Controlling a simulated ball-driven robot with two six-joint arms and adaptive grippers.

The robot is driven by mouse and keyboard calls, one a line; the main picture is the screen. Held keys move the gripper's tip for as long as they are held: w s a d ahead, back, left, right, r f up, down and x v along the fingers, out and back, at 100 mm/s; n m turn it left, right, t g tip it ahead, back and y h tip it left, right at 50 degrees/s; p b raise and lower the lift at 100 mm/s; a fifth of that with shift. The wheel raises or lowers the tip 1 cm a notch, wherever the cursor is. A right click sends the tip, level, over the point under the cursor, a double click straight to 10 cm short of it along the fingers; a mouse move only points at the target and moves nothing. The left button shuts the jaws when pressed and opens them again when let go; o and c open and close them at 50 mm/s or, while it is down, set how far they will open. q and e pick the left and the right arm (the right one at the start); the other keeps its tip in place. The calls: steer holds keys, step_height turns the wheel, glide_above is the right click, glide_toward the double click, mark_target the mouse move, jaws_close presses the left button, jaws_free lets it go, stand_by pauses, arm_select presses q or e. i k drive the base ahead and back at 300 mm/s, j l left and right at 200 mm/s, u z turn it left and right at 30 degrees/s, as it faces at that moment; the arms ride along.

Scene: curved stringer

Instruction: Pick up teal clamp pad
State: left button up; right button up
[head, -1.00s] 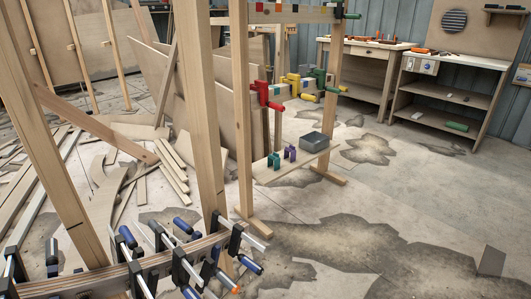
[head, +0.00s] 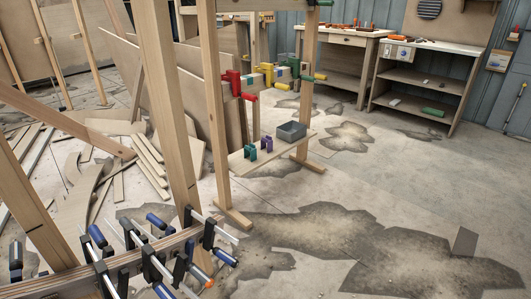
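A small teal clamp pad (head: 251,152) stands on the low wooden shelf (head: 240,166) of the clamp rack, near the shelf's left end. A similar purple pad (head: 266,144) stands just to its right, with a narrow space between them. An open grey bin (head: 292,131) sits further right on the same shelf. The teal pad is in plain sight, with no gripper near it. Neither of my grippers shows in the head view.
A curved stringer (head: 125,262) with several blue-handled clamps crosses the lower left, beside tall wooden posts (head: 170,120). Loose boards (head: 150,160) lie at left. A workbench (head: 342,45) and shelf unit (head: 420,75) stand behind. Patchy floor at right is mostly clear, except a small panel (head: 465,241).

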mark_target(251, 150)
steer(key=u, duration=0.45)
steer(key=i+l+u, duration=0.15)
steer(key=u, duration=0.3)
steer(key=i+l+u, duration=0.1)
steer(key=l+u, duration=0.35)
steer(key=i+l+u, duration=0.1)
steer(key=l+u, duration=0.2)
steer(key=u, duration=0.15)
